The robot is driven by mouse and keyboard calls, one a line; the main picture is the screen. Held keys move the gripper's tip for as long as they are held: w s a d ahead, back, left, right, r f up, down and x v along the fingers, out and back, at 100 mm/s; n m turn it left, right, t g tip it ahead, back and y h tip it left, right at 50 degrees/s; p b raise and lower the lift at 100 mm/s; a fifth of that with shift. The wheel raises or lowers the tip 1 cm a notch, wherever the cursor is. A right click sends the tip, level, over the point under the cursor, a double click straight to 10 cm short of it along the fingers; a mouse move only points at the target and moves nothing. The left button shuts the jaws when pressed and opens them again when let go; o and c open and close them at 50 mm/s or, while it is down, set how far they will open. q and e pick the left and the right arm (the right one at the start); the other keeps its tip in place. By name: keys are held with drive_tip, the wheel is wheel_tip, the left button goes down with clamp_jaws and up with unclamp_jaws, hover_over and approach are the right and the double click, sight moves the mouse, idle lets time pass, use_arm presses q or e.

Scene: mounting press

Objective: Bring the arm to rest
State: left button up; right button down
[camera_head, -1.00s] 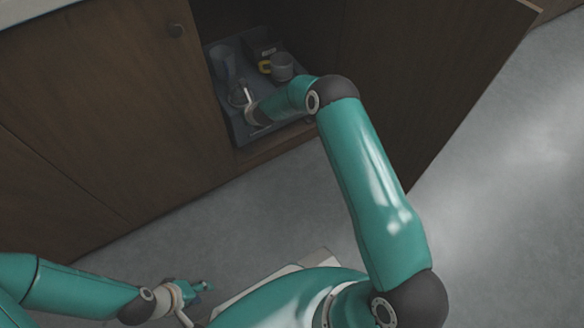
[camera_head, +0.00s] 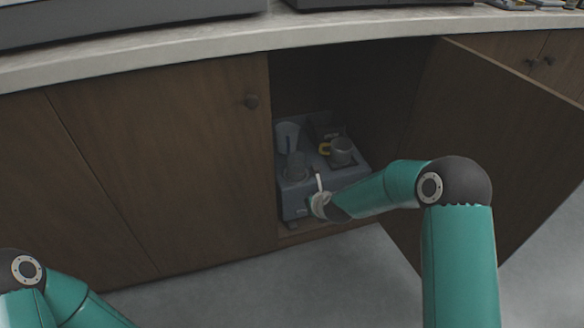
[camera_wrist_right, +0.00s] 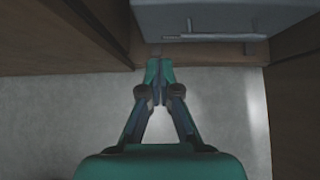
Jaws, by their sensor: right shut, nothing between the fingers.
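My right arm reaches in from the right in the head view. In the right wrist view my right gripper (camera_wrist_right: 159,64) is shut and empty.
The cabinet door (camera_head: 490,140) stands open at the right. A pale countertop (camera_head: 180,52) runs above. The floor in front is clear.

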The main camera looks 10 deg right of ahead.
drive_tip(key=s+a+f+n+g+y+p, duration=0.1)
drive_tip(key=s+f+n+g, duration=0.15)
drive_tip(key=s, duration=0.35)
drive_tip(key=s+a+f+n+g+p, duration=0.1)
drive_tip(key=s+f+n, duration=0.25)
drive_tip(key=s, duration=0.25)
drive_tip(key=s+a+f+n+g+y+p, duration=0.1)
drive_tip(key=s+f+n, duration=0.25)
drive_tip(key=s, duration=0.25)
drive_tip(key=s+a+n+g+y, duration=0.1)
drive_tip(key=s+a+n+g, duration=0.1)
drive_tip(key=s+n, duration=0.8)
drive_tip(key=s+a+n+g, duration=0.25)
drive_tip(key=s+n, duration=0.35)
drive_tip(key=n, duration=0.7)
wheel_tip(320, 180, up, 37)
drive_tip(key=p, duration=3.9)
drive_tip(key=shift+a+r+n+t, duration=0.15)
drive_tip(key=shift+a+n+t, duration=0.05)
drive_tip(key=shift+n+t, duration=0.2)
